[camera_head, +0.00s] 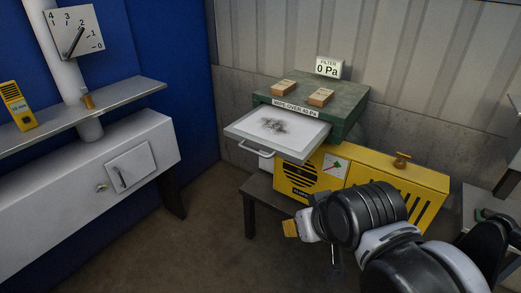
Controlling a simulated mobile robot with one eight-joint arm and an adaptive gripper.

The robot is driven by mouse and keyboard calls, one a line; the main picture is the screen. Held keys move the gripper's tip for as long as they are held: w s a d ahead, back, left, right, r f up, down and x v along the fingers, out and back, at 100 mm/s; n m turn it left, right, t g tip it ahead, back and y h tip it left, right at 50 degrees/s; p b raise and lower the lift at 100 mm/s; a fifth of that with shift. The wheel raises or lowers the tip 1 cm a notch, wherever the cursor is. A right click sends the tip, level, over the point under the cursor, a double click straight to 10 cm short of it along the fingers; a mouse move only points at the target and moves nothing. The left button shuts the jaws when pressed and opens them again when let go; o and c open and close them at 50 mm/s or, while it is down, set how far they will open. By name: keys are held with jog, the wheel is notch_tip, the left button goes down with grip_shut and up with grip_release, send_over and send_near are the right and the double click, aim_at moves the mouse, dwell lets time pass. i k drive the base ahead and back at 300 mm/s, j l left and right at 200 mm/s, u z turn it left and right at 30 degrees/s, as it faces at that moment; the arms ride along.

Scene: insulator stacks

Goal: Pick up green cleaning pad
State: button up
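No clear green cleaning pad stands out. A small dark green item (497,217) lies on a surface at the right edge, partly hidden by my arm; I cannot tell if it is the pad. My arm reaches in from the lower right. My gripper (302,228) is at its far end, in front of the yellow machine, pointing left and away. A small yellow-orange piece shows at its tip; I cannot tell if it is held or part of the gripper. The fingers are too small and hidden to read.
A green box (350,103) with two wooden blocks and an open white drawer (300,133) bearing a dark smudge stands above the yellow machine (370,170). A dark bench (262,190) is beneath. A white cabinet (80,185) and shelf stand left. Floor between is clear.

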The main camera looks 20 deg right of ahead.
aim_at(480, 216)
jog(key=k+j+z, duration=0.1)
jog(key=z, duration=2.05)
jog(key=i+u, duration=0.8)
jog(key=u, duration=0.15)
